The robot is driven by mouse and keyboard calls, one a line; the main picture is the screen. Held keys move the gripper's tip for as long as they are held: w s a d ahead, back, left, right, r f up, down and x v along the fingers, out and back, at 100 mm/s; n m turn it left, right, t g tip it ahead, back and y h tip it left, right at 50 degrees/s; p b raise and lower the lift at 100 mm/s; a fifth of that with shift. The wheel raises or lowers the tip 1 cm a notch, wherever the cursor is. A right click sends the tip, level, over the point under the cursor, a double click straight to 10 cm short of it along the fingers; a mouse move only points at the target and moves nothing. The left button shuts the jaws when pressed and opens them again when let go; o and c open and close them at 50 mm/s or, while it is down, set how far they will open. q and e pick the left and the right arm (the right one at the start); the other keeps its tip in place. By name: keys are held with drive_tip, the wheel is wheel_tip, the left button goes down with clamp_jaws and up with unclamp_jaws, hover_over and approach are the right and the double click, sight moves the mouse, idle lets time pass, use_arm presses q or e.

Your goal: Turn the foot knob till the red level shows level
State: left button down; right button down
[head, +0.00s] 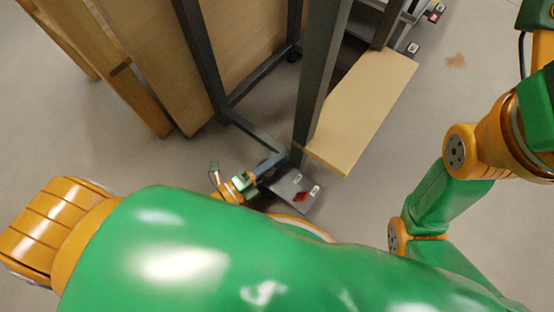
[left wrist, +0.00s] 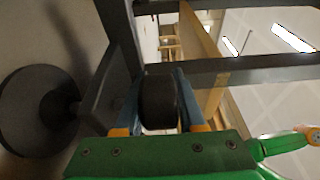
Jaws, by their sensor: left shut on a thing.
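The foot knob (left wrist: 158,102) is a dark, thick wheel in the left wrist view. My left gripper (head: 270,164) is shut on it, with one blue finger on each side. In the head view the gripper reaches the foot of the dark bench leg, and the knob is mostly hidden there. The red level (head: 301,196) is a small red piece on a grey plate (head: 286,187) beside that leg. It is too small to read whether it shows level. My right gripper is out of view; only parts of my right arm show.
A dark frame leg (head: 320,75) rises beside the plate, with a pale wooden board (head: 365,110) to its right. Wooden panels (head: 150,60) stand at the left. A dark round foot disc (left wrist: 35,108) shows in the left wrist view.

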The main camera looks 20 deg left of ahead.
use_arm(q)
drive_tip(key=c, duration=0.8)
unclamp_jaws()
drive_tip(key=shift+s, duration=0.1)
drive_tip(key=shift+p+v, duration=0.65)
drive_tip(key=shift+v, duration=2.9)
